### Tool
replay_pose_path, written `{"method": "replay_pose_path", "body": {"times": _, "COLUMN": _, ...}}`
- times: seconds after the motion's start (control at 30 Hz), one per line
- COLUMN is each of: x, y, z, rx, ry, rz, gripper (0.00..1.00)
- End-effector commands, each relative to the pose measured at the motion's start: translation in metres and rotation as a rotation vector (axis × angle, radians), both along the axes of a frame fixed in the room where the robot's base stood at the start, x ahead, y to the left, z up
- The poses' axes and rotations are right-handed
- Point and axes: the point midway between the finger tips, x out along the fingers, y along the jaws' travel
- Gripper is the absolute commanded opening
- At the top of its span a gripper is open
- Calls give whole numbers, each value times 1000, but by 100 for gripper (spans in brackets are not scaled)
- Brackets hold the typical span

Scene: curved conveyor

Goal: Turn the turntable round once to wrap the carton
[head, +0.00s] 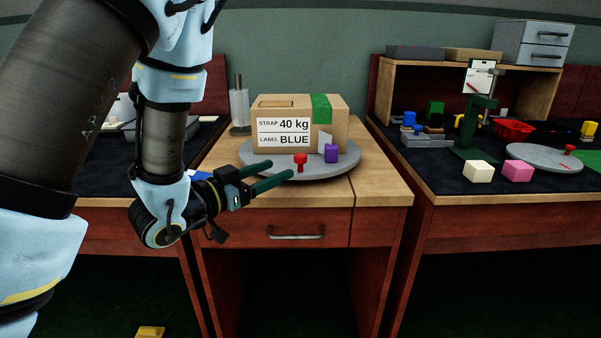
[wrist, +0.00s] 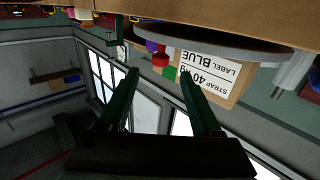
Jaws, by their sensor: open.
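The carton (head: 265,126) sits on the round grey turntable (head: 343,168) on the wooden desk. It has a green strip (head: 321,108) and a front label (head: 284,133) reading STRAP 40 kg and LABEL BLUE. A red knob (head: 300,160) stands at the turntable's front rim, with a purple block (head: 331,153) to its right. My gripper (head: 281,169) is open with two dark green fingers just in front of the rim, pointing toward the knob. In the wrist view, upside down, the knob (wrist: 160,59) appears between the fingertips (wrist: 160,72), apparently untouched; the carton (wrist: 215,72) shows too.
A clear cylinder (head: 240,108) stands behind the turntable at left. The right desk holds a second grey disc (head: 543,158), a cream block (head: 478,171), a pink block (head: 517,170) and a red tray (head: 513,130). The wooden desk's front right (head: 385,190) is clear.

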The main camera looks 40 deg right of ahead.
Motion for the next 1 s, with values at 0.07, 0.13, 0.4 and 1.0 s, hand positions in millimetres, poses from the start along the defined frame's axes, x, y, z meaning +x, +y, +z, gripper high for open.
{"method": "replay_pose_path", "body": {"times": 0.07, "x": 0, "y": -4, "z": -5, "rx": -6, "ry": -3, "rz": 0, "gripper": 65}}
{"method": "replay_pose_path", "body": {"times": 0.13, "x": 0, "y": -7, "z": -4, "rx": -7, "ry": 0, "rz": 3, "gripper": 65}}
{"method": "replay_pose_path", "body": {"times": 0.4, "x": 5, "y": -61, "z": 2, "rx": -2, "ry": 1, "rz": 0, "gripper": 65}}
{"method": "replay_pose_path", "body": {"times": 1.0, "x": 9, "y": -87, "z": 1, "rx": -2, "ry": 3, "rz": 5, "gripper": 63}}
